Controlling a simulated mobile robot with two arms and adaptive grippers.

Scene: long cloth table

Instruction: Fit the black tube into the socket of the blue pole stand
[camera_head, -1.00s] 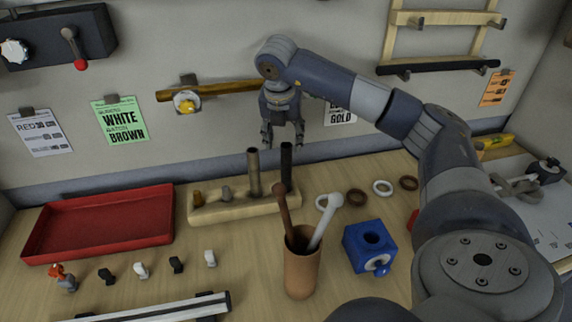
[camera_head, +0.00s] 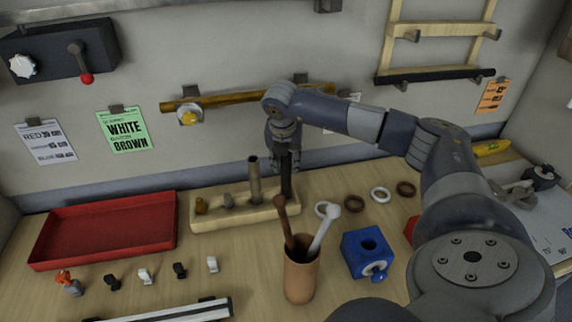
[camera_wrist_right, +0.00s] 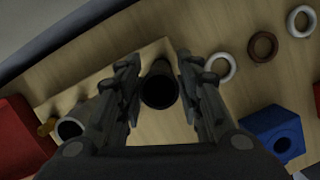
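The black tube (camera_head: 287,188) stands upright in the right end of the wooden rack (camera_head: 232,217). My right gripper (camera_head: 286,164) points down over it with its fingers around the tube's upper part. In the right wrist view the tube's open end (camera_wrist_right: 160,88) lies between the two fingers, with small gaps at both sides, so the gripper is open. My left gripper is not in view.
A grey-brown tube (camera_head: 254,180) stands close left of the black one. A brown cup (camera_head: 301,277) with two sticks stands between rack and blue stand. Several rings, including a white one (camera_head: 381,195), lie behind the stand. A red tray (camera_head: 105,250) is at left.

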